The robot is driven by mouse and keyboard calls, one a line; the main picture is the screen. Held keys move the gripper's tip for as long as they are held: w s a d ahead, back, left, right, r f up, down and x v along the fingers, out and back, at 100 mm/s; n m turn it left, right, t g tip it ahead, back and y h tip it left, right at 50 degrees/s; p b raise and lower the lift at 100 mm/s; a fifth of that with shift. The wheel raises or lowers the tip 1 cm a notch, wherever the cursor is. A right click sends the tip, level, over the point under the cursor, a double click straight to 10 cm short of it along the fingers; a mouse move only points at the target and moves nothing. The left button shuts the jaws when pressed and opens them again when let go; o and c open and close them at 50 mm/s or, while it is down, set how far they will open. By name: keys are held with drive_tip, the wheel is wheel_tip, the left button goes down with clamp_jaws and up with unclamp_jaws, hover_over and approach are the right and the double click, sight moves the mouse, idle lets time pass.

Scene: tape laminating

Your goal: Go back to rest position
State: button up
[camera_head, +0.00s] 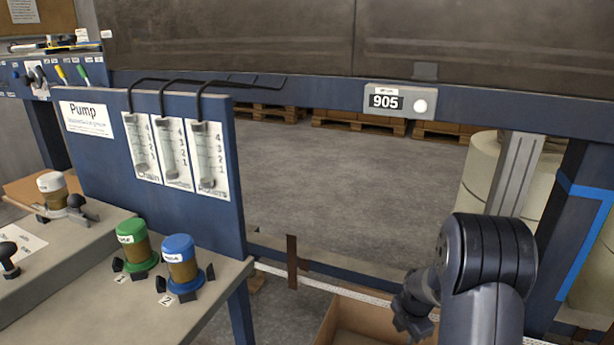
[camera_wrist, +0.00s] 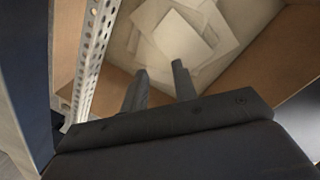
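My gripper (camera_wrist: 160,80) shows in the wrist view with its two dark fingers apart and nothing between them. It points down over an open cardboard box (camera_wrist: 263,62) with loose pale sheets (camera_wrist: 185,35) on its bottom. In the head view my dark arm is at the lower right, and the fingers cannot be made out there. The same box (camera_head: 345,318) shows at the bottom of the head view, partly hidden by my arm. A dark brown strip (camera_head: 292,262) stands upright across the lower rail, left of my arm.
A perforated metal rail (camera_wrist: 95,50) runs close left of the fingers. A blue panel (camera_head: 105,150) with gauges and a bench (camera_head: 90,290) with green and blue pots (camera_head: 180,262) stand at left. A blue beam with a 905 sign (camera_head: 385,101) crosses above. Grey floor lies beyond.

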drive_tip(key=shift+r, duration=0.3)
drive_tip(key=shift+f, duration=0.1)
